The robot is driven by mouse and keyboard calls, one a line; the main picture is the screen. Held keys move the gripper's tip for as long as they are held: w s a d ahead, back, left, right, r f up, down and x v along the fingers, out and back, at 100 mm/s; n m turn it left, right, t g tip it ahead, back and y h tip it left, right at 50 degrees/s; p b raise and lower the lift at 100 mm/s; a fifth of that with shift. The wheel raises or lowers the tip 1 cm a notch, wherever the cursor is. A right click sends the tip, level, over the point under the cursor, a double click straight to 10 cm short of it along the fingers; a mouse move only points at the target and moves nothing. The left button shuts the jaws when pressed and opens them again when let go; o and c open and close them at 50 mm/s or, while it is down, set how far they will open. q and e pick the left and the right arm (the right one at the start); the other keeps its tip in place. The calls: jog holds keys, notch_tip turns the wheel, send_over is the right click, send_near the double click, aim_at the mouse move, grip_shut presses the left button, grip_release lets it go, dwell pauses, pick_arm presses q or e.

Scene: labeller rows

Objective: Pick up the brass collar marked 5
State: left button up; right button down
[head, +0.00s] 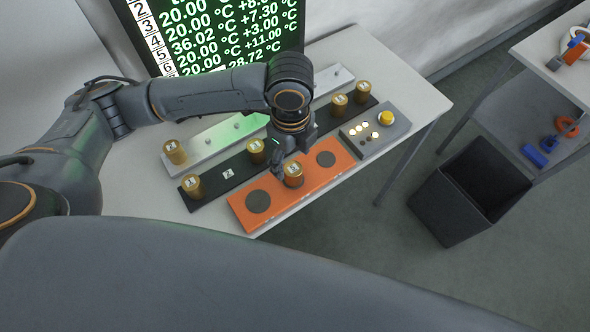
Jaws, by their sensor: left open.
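Several brass collars with small top labels stand on the table; the numbers are too small to read surely, so I cannot tell which is marked 5. One collar (293,175) stands on the orange strip (321,179) between two dark discs. On the black strip (221,193) stand a front collar (193,187), a middle collar (256,152) and two at the far end. Another collar (175,152) stands on the white strip (205,143). My left gripper (283,165) is open, pointing down just behind the orange strip's collar, partly hiding the strips; contact is unclear. My right gripper is out of view.
A grey box with a yellow button (386,117) and lit lamps sits at the strips' right end. A screen (215,35) with temperature rows stands behind. A dark bin (452,207) is on the floor, beside a shelf (495,98) with orange and blue parts.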

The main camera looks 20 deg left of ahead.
aim_at(294, 169)
pick_arm(q)
notch_tip(294, 169, down, 3)
jog(key=shift+r, duration=0.2)
jog(key=f, duration=0.1)
jog(key=f+p, duration=0.1)
jog(key=f, duration=0.2)
jog(key=shift+w+d+f, duration=0.15)
jog(key=shift+w, duration=0.1)
jog(key=shift+f+p, duration=0.3)
jog(key=shift+f, duration=0.1)
jog(key=c, duration=1.1)
jog(key=shift+c, duration=1.2)
